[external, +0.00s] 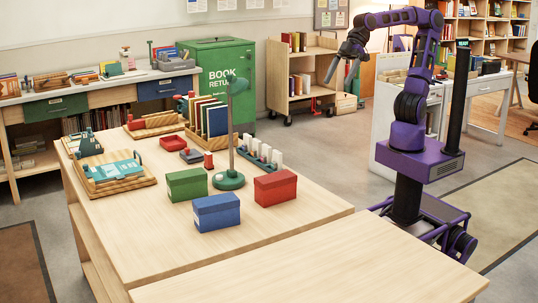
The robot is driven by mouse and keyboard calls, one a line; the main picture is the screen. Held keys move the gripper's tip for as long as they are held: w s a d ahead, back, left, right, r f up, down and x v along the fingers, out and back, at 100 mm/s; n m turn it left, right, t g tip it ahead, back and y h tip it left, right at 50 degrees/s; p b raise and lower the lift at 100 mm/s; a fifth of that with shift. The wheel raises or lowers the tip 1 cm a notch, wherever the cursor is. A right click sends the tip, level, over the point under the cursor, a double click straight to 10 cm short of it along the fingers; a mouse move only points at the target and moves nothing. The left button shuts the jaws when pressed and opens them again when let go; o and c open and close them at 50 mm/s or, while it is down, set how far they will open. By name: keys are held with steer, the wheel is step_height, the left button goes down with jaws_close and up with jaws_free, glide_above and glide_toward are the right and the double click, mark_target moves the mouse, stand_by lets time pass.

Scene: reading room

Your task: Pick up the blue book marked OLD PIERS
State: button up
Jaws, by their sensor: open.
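My gripper (340,77) is open and empty, raised high above the floor beyond the table's far right side, well away from the books. Several upright books, some dark blue, stand in a wooden rack (234,141) on the table. A light-blue book (118,170) lies flat on a wooden tray (97,190) at the table's left. No title is legible at this size, so I cannot tell which book is marked OLD PIERS.
The wooden table (290,225) also holds a green lamp (229,180), a green box (187,184), a blue box (217,212) and a red box (275,188). A green book-return cabinet (222,85) and a book cart (300,75) stand behind. The table's front is clear.

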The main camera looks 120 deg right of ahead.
steer(key=s+a+f+g+h, duration=0.2)
steer(key=s+a+f, duration=0.2)
steer(key=s+f, duration=0.2)
steer(key=shift+s+a+f+m+p, duration=0.3)
steer(key=shift+s+f, duration=0.05)
steer(key=shift+s, duration=0.9)
steer(key=c, duration=0.4)
steer(key=shift+c, duration=0.2)
